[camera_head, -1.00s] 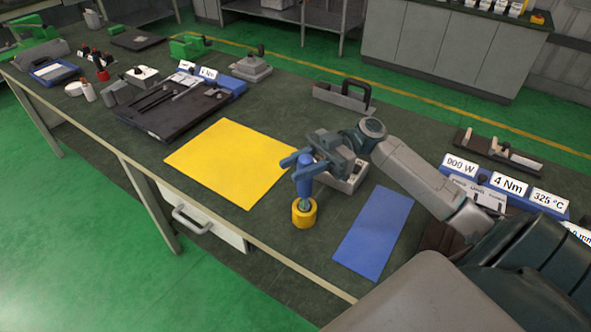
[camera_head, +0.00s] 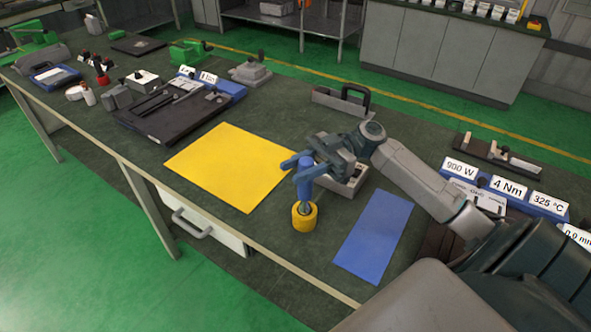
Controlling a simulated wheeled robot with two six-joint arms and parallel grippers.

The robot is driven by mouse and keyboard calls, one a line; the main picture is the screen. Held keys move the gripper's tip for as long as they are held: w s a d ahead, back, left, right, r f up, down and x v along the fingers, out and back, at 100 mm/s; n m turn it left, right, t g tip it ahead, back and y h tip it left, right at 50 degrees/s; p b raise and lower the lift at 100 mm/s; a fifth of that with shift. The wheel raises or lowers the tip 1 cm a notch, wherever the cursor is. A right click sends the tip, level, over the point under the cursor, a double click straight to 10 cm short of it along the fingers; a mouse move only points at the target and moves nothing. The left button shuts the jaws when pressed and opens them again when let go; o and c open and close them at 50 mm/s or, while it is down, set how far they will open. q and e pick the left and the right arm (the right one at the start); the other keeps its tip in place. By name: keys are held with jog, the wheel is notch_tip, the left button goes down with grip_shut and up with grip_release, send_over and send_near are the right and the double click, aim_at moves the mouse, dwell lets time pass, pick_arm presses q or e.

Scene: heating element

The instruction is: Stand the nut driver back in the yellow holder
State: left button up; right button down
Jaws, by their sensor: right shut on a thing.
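The nut driver (camera_head: 306,178) has a blue T-shaped handle and stands roughly upright. Its lower end meets the top opening of the yellow holder (camera_head: 304,218), a short round cup on the dark bench near the front edge. How deep the tip sits in the holder is hard to tell. My right gripper (camera_head: 312,160) reaches in from the right and is shut on the blue handle, above the holder. The fingertips are partly hidden behind the handle. My left gripper is not in view.
A yellow mat (camera_head: 230,166) lies left of the holder and a blue mat (camera_head: 373,237) lies to its right. A small grey box (camera_head: 345,186) stands close behind the gripper. A dark tray (camera_head: 172,117) lies farther left. The bench's front edge is close to the holder.

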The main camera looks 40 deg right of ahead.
jog(key=shift+a+f+b, duration=0.2)
jog(key=shift+f+b, duration=0.05)
jog(key=shift+b, duration=0.05)
jog(key=shift+r, duration=0.1)
dwell(0.4)
